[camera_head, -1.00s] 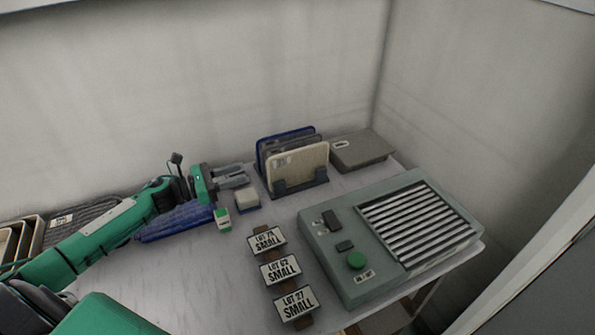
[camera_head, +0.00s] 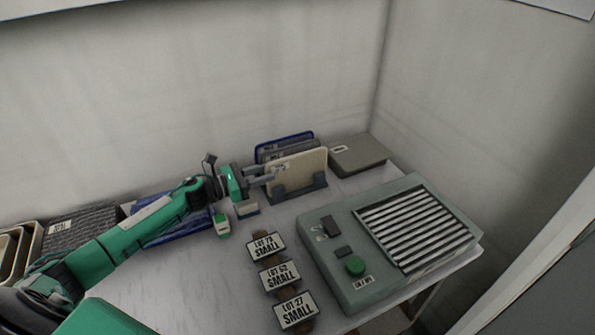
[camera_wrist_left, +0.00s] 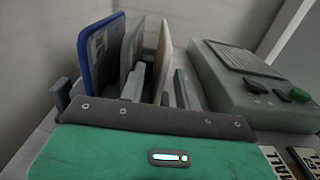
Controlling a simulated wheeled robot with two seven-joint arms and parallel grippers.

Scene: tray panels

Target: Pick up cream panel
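The cream panel (camera_head: 302,168) stands upright in a dark rack (camera_head: 300,189), in front of a grey panel (camera_head: 290,148) and a blue panel (camera_head: 262,152). My left gripper (camera_head: 271,174) is at the cream panel's left edge, its fingers pointing right. In the left wrist view the cream panel (camera_wrist_left: 163,58) rises between the two grey fingers (camera_wrist_left: 160,82), with a gap seen on the right, so the gripper looks open. The grey panel (camera_wrist_left: 132,45) and the blue panel (camera_wrist_left: 98,52) are left of it. My right gripper is not in view.
A grey-green machine (camera_head: 390,240) with a slatted top stands at the right. A flat grey box (camera_head: 358,155) lies behind it. Lot label signs (camera_head: 279,277) lie in front. A small green-and-white item (camera_head: 221,224) and a small block (camera_head: 246,209) are below the gripper.

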